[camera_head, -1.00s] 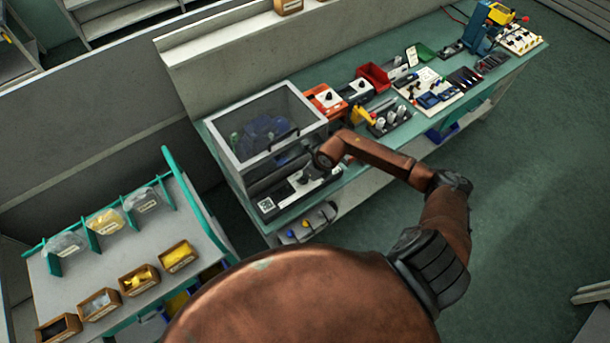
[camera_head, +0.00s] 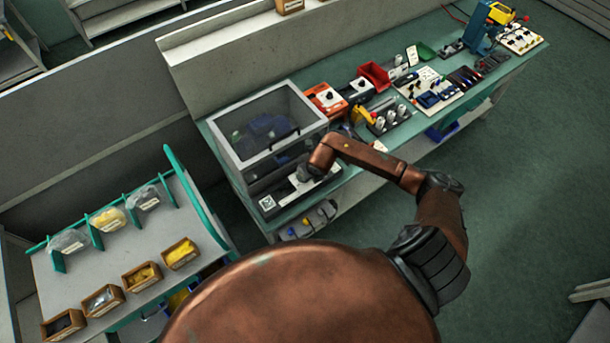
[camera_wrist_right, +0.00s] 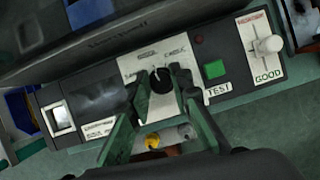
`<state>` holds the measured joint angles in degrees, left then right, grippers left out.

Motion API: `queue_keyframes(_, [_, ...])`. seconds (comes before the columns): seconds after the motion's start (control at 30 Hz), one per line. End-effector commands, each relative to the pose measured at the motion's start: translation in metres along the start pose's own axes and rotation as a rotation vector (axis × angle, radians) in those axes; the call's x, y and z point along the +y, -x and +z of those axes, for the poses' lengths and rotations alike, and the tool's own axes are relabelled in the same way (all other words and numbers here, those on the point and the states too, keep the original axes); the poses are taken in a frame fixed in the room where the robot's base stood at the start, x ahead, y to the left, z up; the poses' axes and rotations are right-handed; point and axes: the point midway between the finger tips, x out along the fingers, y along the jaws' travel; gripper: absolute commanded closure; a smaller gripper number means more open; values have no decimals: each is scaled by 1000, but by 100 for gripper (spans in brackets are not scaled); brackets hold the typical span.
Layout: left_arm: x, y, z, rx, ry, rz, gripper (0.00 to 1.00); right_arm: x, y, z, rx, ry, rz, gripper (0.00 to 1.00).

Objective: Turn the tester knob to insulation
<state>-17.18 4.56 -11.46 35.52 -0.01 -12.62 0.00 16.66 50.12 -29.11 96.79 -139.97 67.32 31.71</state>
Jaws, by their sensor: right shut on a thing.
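In the right wrist view the black tester knob (camera_wrist_right: 161,80) stands on a white dial plate (camera_wrist_right: 134,68) with printed labels, too blurred to read fully. My right gripper (camera_wrist_right: 160,84) has its green fingers on either side of the knob and is shut on it. A white mark shows on the knob's top. The tester panel (camera_wrist_right: 92,98) also holds a dark display, a green TEST button (camera_wrist_right: 214,69) and a white lever (camera_wrist_right: 266,44) by a GOOD label. In the head view the tester (camera_head: 268,204) is partly hidden by my right arm. My left gripper is not in view.
A clear-lidded box (camera_head: 268,125) stands right behind the tester panel. A red-orange unit (camera_head: 325,100), a red bin (camera_head: 375,75) and tool boards lie farther along the bench. A rack with small bins (camera_head: 180,252) stands at the left.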

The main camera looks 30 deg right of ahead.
Motion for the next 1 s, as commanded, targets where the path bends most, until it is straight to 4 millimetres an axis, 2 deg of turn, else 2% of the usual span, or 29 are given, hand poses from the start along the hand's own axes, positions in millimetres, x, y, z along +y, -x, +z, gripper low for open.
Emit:
queue_keyframes(0.2, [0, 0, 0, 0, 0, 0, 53, -2, 0, 2, -3, 0, -4, 100])
queue_keyframes(0.23, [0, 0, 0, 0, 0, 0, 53, -2, 0, 2, -3, 0, -4, 80])
queue_keyframes(0.47, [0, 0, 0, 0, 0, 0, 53, -1, 0, 1, -2, 1, -2, 64])
queue_keyframes(0.8, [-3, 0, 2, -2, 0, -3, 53, -1, 3, 1, -1, 1, 0, 63])
queue_keyframes(0.87, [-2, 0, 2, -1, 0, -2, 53, -1, 8, 1, -2, 1, 0, 63])
queue_keyframes(1.0, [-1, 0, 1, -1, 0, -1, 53, -1, 29, 1, -3, 4, -2, 63])
